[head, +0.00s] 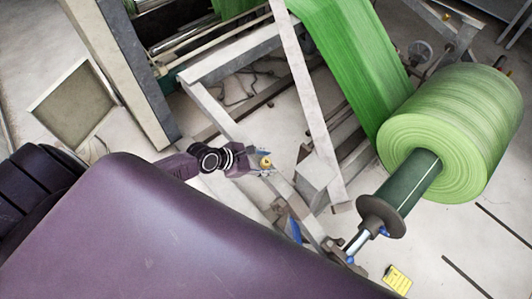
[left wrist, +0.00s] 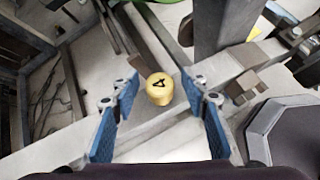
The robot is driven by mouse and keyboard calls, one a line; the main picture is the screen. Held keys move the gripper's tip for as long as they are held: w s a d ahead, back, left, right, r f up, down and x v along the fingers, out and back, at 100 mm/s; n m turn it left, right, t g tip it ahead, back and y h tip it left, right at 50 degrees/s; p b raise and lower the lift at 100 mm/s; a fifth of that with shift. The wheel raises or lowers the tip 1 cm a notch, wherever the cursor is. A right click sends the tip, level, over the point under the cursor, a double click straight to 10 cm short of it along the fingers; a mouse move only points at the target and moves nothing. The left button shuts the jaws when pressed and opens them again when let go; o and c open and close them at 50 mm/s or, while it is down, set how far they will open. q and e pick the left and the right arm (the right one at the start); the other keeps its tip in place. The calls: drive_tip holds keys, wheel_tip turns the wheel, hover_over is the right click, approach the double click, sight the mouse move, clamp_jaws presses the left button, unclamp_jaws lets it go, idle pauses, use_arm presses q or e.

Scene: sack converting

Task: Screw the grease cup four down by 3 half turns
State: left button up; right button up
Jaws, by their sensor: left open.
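Grease cup four (head: 265,162) is a small yellow, brass-like cap on the grey metal frame. In the left wrist view the cup (left wrist: 159,91) shows a dark "4" on its top, turned on its side. My left gripper (head: 259,164) is at the cup, reaching in from the left. In the left wrist view the gripper (left wrist: 160,88) is open, with one blue-padded finger on each side of the cup and a visible gap to both. I cannot tell how far the cup lies below the fingertips. My right gripper is not in view.
A green roll (head: 455,130) on a shaft stands at the right, with a green web (head: 345,60) running up from it. A slanted grey beam (head: 310,95) stands close beside the cup. A yellow label (head: 397,280) lies at the lower right.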

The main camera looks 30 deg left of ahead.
use_arm(q)
drive_tip(key=shift+c, duration=0.6)
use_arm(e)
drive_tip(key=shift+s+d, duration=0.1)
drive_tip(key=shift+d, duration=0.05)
use_arm(q)
clamp_jaws()
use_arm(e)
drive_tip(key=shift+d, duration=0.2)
use_arm(q)
drive_tip(key=shift+w, duration=0.1)
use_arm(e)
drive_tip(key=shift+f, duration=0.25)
